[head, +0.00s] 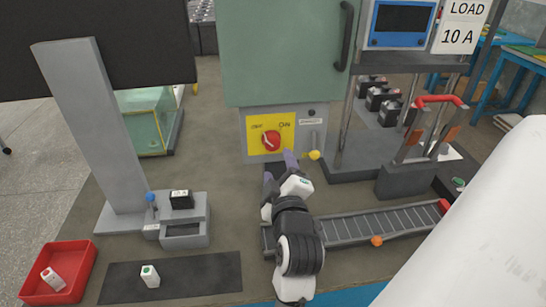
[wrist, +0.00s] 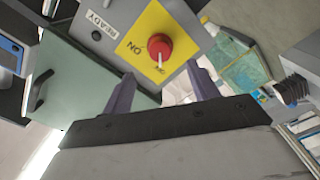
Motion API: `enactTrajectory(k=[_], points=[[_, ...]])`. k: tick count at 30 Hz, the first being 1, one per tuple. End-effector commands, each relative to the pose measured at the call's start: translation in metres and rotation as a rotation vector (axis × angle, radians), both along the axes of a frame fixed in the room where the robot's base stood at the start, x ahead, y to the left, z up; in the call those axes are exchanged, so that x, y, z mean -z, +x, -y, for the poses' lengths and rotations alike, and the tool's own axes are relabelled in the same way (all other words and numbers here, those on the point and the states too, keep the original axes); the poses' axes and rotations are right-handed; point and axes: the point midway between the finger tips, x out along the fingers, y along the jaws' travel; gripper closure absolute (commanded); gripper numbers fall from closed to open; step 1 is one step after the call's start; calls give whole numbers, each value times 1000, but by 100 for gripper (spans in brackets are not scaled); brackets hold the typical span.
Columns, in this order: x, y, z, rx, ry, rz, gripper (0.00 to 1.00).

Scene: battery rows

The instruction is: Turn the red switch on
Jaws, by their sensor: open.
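The red switch (head: 271,140) is a round knob on a yellow plate (head: 257,122) on the front of a grey box. The plate has OFF at the left and ON at the right in the head view. In the wrist view, the red switch (wrist: 159,46) has a white pointer line turned down the picture, away from the ON label. My gripper (head: 280,163) is in front of and just below the switch in the head view. In the wrist view, the fingers of my gripper (wrist: 160,74) are apart with nothing between them, and the knob lies beyond their tips, not touched.
A small lever with a yellow ball (head: 314,155) is just right of my gripper. A green cabinet door (head: 280,50) stands above the switch box. A roller conveyor (head: 370,228) is at right, a red tray (head: 58,273) at front left.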

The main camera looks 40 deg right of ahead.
Motion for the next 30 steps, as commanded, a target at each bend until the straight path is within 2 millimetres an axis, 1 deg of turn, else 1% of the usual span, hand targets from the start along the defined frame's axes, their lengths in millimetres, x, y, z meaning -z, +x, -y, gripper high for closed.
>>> enactTrajectory(k=[1,2,6,9,13,18,26,30], points=[[3,5,2,-1,-4,1,41],[-3,12,7,-2,1,-1,41],[-4,37,23,-1,1,-1,41],[-3,52,31,-1,1,-1,41],[-2,65,40,0,0,0,41],[-1,73,44,0,1,-1,41],[0,73,44,0,0,0,41],[0,73,44,0,0,0,59]])
